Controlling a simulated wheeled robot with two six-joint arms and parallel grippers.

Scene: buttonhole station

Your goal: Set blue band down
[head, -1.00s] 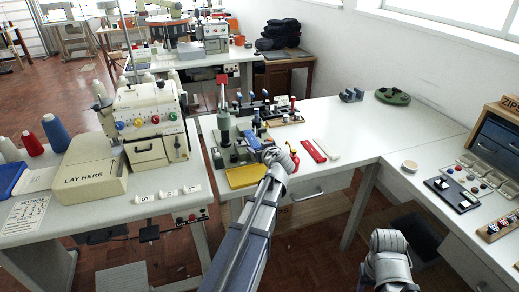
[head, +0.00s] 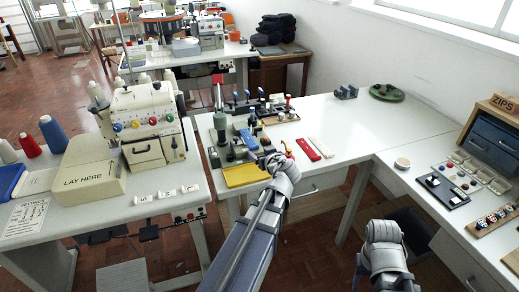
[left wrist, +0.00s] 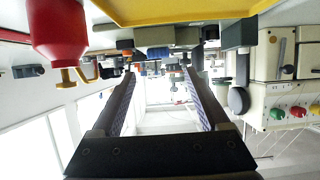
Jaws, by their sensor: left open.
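A blue strip (head: 249,139), which may be the blue band, lies among the small green and grey fixtures on the middle table. It is just beyond my left gripper, and I cannot tell whether they touch. My left gripper (head: 268,160) is at the front edge of that table, right of the yellow tray (head: 243,175). In the left wrist view its two fingers (left wrist: 163,82) are apart with nothing held between them. The yellow tray (left wrist: 180,10) spans the top of that view. My right arm shows at lower right, but its fingertips cannot be made out.
A red part with a brass hook (left wrist: 58,30) is close beside the left gripper. Several posts and fixtures stand behind.

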